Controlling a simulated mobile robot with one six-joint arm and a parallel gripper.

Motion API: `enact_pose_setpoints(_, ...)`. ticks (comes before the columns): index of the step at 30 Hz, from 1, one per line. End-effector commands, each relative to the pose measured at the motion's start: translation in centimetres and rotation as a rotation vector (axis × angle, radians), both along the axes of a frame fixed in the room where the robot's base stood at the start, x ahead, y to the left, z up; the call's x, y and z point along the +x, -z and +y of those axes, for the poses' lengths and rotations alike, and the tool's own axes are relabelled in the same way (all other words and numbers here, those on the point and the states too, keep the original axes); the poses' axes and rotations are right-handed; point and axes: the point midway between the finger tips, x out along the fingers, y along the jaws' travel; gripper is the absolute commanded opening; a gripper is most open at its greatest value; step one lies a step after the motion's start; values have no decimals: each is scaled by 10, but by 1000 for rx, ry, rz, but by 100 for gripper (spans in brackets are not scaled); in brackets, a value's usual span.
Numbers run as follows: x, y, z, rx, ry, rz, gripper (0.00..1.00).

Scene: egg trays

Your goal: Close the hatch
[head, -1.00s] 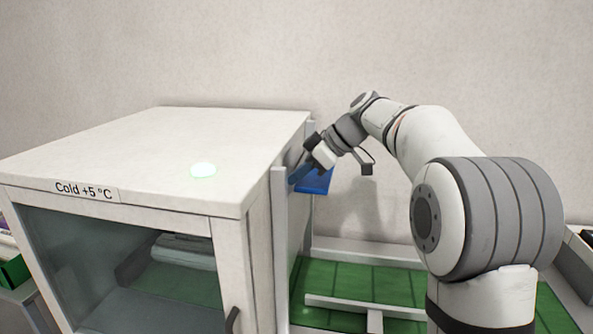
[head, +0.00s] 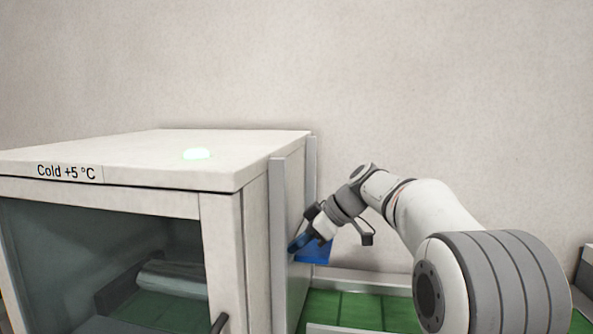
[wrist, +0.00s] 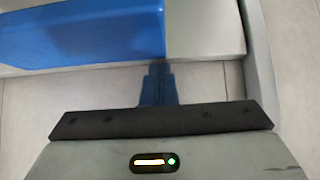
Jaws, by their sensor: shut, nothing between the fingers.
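The white cold cabinet (head: 120,155), marked "Cold +5 °C", stands at the left of the head view. Two upright rails (head: 279,230) run down its right side. A blue piece (head: 318,252), seemingly part of the hatch, sits by these rails below the cabinet top. It also fills the upper left of the wrist view (wrist: 85,35). My gripper (head: 297,243) is shut and empty, its fingers pointing at the cabinet side beside the blue piece. The shut fingers also show in the wrist view (wrist: 157,85). I cannot tell whether they touch the blue piece. The hatch opening itself is hidden.
A green-floored tray (head: 345,310) with pale edges lies below my arm, right of the cabinet. The cabinet's glass front (head: 100,260) is at the left. A plain wall (head: 430,90) stands behind. Air right of the rails is free apart from my arm.

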Motion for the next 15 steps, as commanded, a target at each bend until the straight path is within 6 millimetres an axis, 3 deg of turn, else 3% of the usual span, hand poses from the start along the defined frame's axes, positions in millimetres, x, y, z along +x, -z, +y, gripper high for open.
enact_pose_setpoints(1, -1, 9, -1, -8, -4, 18, 0)
enact_pose_setpoints(8, -1, 11, -1, -11, -5, 24, 0)
enact_pose_setpoints(11, -1, 6, -1, -10, -6, 23, 0)
enact_pose_setpoints(15, -1, -18, -1, -8, -4, 16, 0)
